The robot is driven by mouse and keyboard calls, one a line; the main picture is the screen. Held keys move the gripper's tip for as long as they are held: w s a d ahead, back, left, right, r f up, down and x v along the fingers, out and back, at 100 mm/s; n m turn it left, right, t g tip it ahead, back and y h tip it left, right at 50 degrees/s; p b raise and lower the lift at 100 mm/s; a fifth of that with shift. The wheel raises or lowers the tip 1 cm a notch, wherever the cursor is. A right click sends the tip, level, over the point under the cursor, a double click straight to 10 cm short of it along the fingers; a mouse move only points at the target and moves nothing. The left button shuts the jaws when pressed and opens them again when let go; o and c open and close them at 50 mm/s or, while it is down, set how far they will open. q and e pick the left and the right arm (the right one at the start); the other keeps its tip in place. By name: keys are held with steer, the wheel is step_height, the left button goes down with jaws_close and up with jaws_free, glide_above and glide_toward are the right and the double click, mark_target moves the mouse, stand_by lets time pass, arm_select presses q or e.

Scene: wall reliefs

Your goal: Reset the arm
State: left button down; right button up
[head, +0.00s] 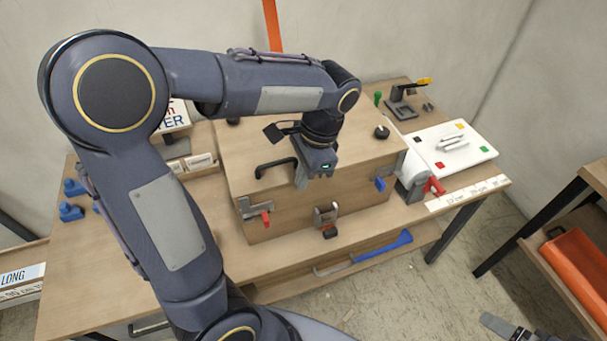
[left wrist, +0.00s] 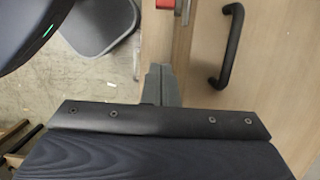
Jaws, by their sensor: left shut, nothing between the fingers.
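My left arm reaches in from the left in the head view and bends down over a wooden box (head: 340,205). Its gripper (head: 302,182) points down near the box's front top edge, with its fingers together and empty. In the left wrist view the closed grey fingers (left wrist: 160,84) show over the box, beside a black handle (left wrist: 228,45). That handle (head: 276,166) also shows in the head view, just left of the gripper. I cannot tell whether the fingertips touch the box. A grey and dark part at the bottom right, perhaps my right gripper (head: 505,328), is mostly cut off.
The box has a red latch (head: 266,219), a metal latch (head: 326,217) and a blue latch (head: 380,184) on its front. A white board (head: 452,148) lies at the right. A blue-handled tool (head: 385,247) lies on the lower shelf. An orange tray (head: 580,270) stands far right.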

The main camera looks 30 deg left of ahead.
arm_select(q)
steer(key=s+d+r+n+t+h, duration=0.2)
steer(key=s+n+t+h, duration=0.3)
steer(key=s, duration=0.8)
steer(key=shift+n+t+h, duration=0.3)
steer(key=shift+n+t, duration=1.1)
steer(key=shift+n, duration=1)
